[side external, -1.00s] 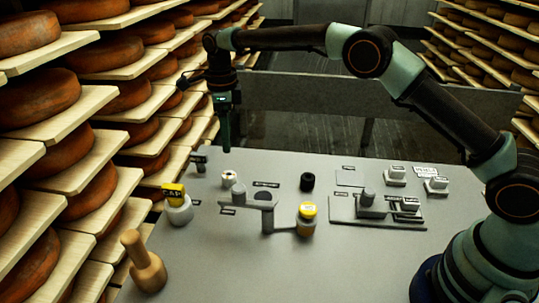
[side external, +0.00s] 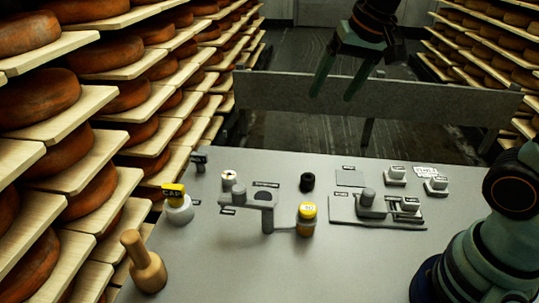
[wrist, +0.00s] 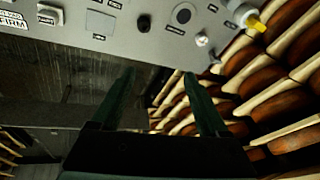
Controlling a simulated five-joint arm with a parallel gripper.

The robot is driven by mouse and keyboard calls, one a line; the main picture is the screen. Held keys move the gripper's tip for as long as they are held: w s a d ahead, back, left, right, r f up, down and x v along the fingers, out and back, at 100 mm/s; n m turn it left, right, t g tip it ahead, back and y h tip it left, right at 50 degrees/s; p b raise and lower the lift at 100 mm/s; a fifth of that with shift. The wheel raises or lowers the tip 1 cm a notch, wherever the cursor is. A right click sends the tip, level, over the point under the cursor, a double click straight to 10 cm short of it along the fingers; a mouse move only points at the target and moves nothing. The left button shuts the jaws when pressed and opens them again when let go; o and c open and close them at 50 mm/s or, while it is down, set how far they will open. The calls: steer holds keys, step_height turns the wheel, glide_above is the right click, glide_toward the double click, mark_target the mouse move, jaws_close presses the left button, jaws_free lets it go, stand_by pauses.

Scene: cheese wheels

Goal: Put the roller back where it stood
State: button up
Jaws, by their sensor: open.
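My gripper (side external: 334,96) is open and empty, high beyond the far edge of the grey table. Its two fingers also show apart in the wrist view (wrist: 159,75). A short black cylinder (side external: 307,181) stands upright on the table, and it shows in the wrist view (wrist: 143,23). I cannot tell for sure which piece is the roller. A dark round spot (wrist: 183,14) beside a label lies on the table; a grey bracket (side external: 248,203) partly hides it from the side.
A grey slide fixture (side external: 377,208) is at the right. Shelves of cheese wheels (side external: 38,92) line the left side.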

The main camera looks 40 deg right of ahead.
steer(key=s+d+f+n+t, duration=0.1)
steer(key=s+d+f+n, duration=0.1)
steer(key=s+n, duration=0.3)
steer(key=shift+s+f+n, duration=0.3)
steer(key=shift+s+f, duration=0.45)
steer(key=shift+s, duration=0.25)
steer(key=shift+d, duration=0.1)
stand_by(0.3)
